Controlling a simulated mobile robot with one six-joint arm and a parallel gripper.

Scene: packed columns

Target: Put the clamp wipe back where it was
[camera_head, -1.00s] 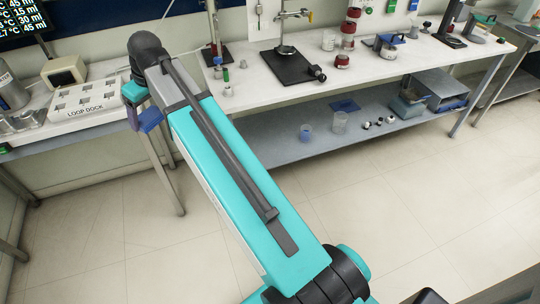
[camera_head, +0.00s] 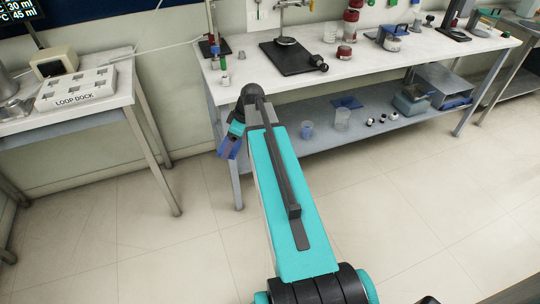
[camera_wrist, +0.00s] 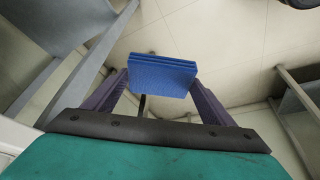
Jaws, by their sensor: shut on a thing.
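The clamp wipe is a folded blue cloth (camera_wrist: 162,76) held between the two purple fingers of my gripper (camera_wrist: 160,92) in the wrist view. My gripper is shut on it. In the head view, my gripper (camera_head: 228,147) is at the far end of my arm, in front of the left end of the long bench, below its top. The cloth is hard to tell from the fingers there. A flat dark blue piece (camera_head: 347,102) lies on the bench's lower shelf; I cannot tell what it is.
The long white bench (camera_head: 370,60) carries a black stand base (camera_head: 290,55) and several red-capped vessels. Its grey lower shelf (camera_head: 300,160) holds clear beakers (camera_head: 342,119) and a grey bin (camera_head: 411,100). A side table with a LOOP DOCK rack (camera_head: 77,90) stands left. The floor between is clear.

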